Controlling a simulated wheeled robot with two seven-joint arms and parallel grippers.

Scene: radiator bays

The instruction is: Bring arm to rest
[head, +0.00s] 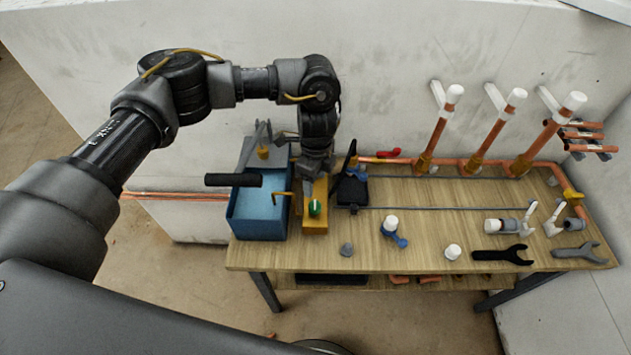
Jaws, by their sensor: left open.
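My left arm comes in from the left and bends down over the left part of the wooden workbench (450,230). My left gripper (316,170) points down and is open, just above the far end of a yellow block (315,222) with a green knob on its near end. The wrist hides part of what lies beneath, so I cannot tell whether the fingers touch the block. I see nothing held in it. My right gripper is not in view.
A blue bin (260,215) stands left of the block, and a black tool stand (352,192) right of it. Upright copper pipes with white caps (433,140) stand at the back right. Valves, a white cap (453,252) and spanners (503,254) lie along the front.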

